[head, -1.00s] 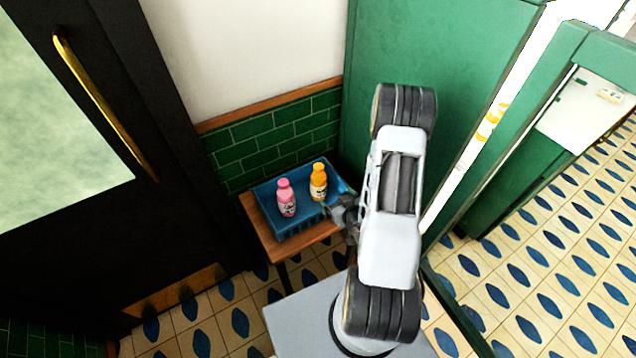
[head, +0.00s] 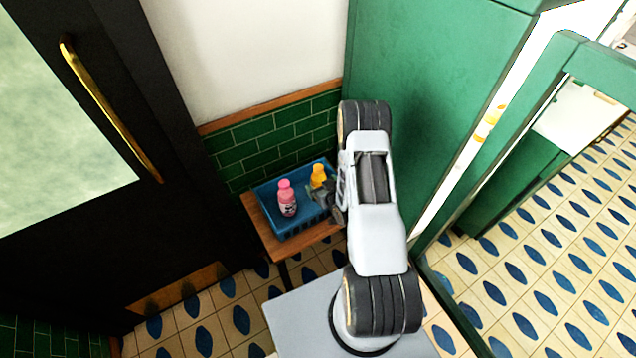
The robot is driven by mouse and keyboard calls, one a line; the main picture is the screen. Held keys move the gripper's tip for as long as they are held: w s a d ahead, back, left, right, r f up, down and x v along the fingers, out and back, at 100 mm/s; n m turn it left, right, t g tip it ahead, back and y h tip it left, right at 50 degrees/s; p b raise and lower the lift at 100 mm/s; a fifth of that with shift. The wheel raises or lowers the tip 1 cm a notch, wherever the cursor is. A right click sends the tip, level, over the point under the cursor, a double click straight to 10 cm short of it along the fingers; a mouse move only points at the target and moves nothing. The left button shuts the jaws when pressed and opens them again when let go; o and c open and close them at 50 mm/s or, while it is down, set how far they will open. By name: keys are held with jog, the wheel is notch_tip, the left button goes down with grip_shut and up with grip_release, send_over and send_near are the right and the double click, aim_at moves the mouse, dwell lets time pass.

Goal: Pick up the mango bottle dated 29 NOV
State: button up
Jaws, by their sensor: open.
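An orange-yellow bottle (head: 318,174), which looks like the mango one, stands upright in a blue crate (head: 290,234). My gripper (head: 318,190) is in front of its lower part and hides its label. The gripper is open; I cannot tell whether the bottle is between its fingers. A pink bottle (head: 287,199) stands upright to the left in the same crate. No date can be read on either bottle.
The crate sits on a small wooden table (head: 262,228) against a green tiled wall (head: 240,160). A black door with a brass handle (head: 110,110) is at left. A tall green panel (head: 430,90) stands close on the right.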

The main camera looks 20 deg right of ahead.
jog(key=shift+x, duration=1.1)
jog(key=c, duration=1.2)
jog(key=shift+c, duration=0.2)
jog(key=shift+r, duration=0.2)
